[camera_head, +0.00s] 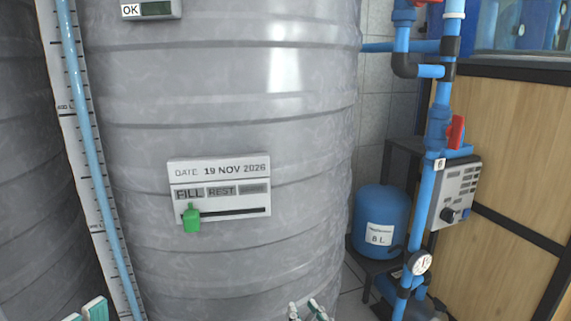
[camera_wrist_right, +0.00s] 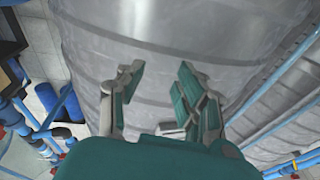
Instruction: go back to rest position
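My right gripper (camera_head: 308,311) shows at the bottom edge of the head view, only its fingertips in frame, in front of the lower part of the grey tank. In the right wrist view the right gripper (camera_wrist_right: 159,76) has its two teal-padded fingers apart with nothing between them, and the tank wall lies beyond. My left gripper (camera_head: 84,314) shows at the bottom left corner of the head view.
The large grey tank (camera_head: 300,130) fills the middle, with a date panel (camera_head: 220,172) and green slider (camera_head: 191,218). A scale with a blue tube (camera_head: 85,140) stands left. Blue pipes with red valves (camera_head: 455,132), a blue vessel (camera_head: 380,212) and a gauge (camera_head: 420,263) stand right.

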